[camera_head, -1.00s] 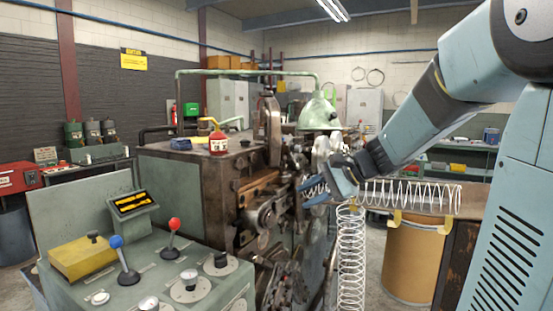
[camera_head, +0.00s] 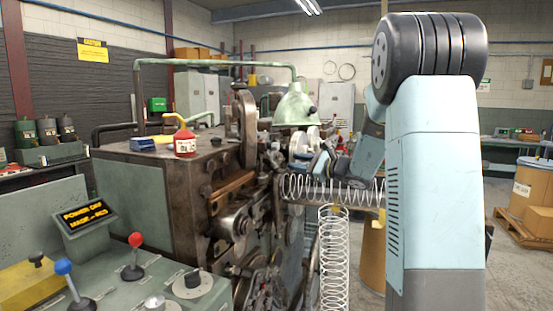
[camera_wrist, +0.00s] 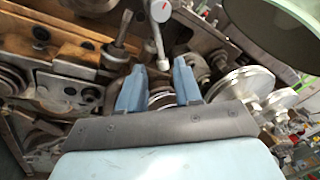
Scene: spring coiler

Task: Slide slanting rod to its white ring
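In the wrist view a dark rod (camera_wrist: 123,30) slants up from a metal block, left of my gripper (camera_wrist: 160,66). I cannot tell for sure which is the task's slanting rod, and I cannot make out a white ring on either. My gripper's two blue fingers are apart, with no object clearly held between them. In the head view my gripper (camera_head: 318,160) is at the machine's right side, partly hidden by my arm.
The coiling machine (camera_head: 170,185) fills the middle. A horizontal spring (camera_head: 330,190) lies below my gripper, with an upright spring (camera_head: 333,255) under it. Pale discs (camera_wrist: 248,82) sit right of my fingers. A control desk (camera_head: 130,275) with levers stands front left.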

